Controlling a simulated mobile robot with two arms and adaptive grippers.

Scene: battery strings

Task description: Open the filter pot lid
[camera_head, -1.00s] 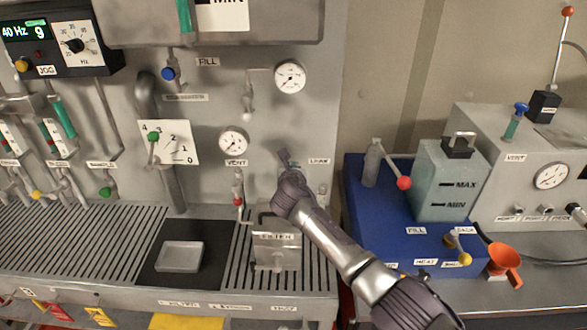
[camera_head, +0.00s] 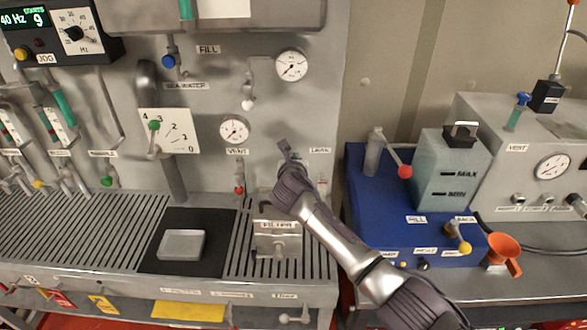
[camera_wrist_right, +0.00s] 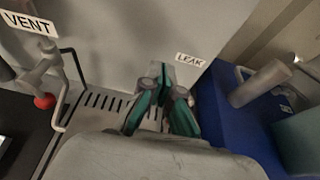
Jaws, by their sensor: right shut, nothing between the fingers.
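The filter pot (camera_head: 277,243) is a grey metal box with a FILTER label, standing on the slatted bench top in the head view. A bent handle shows at its upper left, and my right arm covers part of its top right. My right gripper (camera_head: 284,146) is above and behind the pot, in front of the panel near the LEAK label. In the right wrist view the green-sided fingers of my right gripper (camera_wrist_right: 162,98) are together with nothing between them. I cannot tell the lid's state. My left gripper is not in view.
A red-tipped vent valve (camera_head: 239,190) stands left of the pot. A grey tray (camera_head: 182,246) lies on a black mat. To the right are a blue unit (camera_head: 385,220) with a tank (camera_head: 448,170) and an orange funnel (camera_head: 503,250).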

